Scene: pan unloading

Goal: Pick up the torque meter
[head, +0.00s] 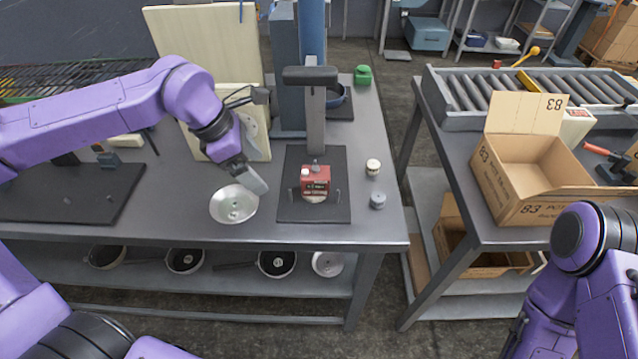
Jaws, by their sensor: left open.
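The torque meter, which I take to be the small red box-like device (316,180) with a pale label, sits on a black mat (293,211) at the foot of a grey column press. My left gripper (258,187) is open, to the left of the red device and apart from it. It points down over the right edge of a shiny metal bowl (232,204). The gap between its fingers is hard to see from here. My right arm is at the lower right, and its gripper does not show.
The grey press (315,110) stands right behind the device. A white-topped cylinder (373,167) and a grey one (378,200) stand right of the mat. Pans lie on the lower shelf. An open cardboard box (545,165) is on the right table, across a floor gap.

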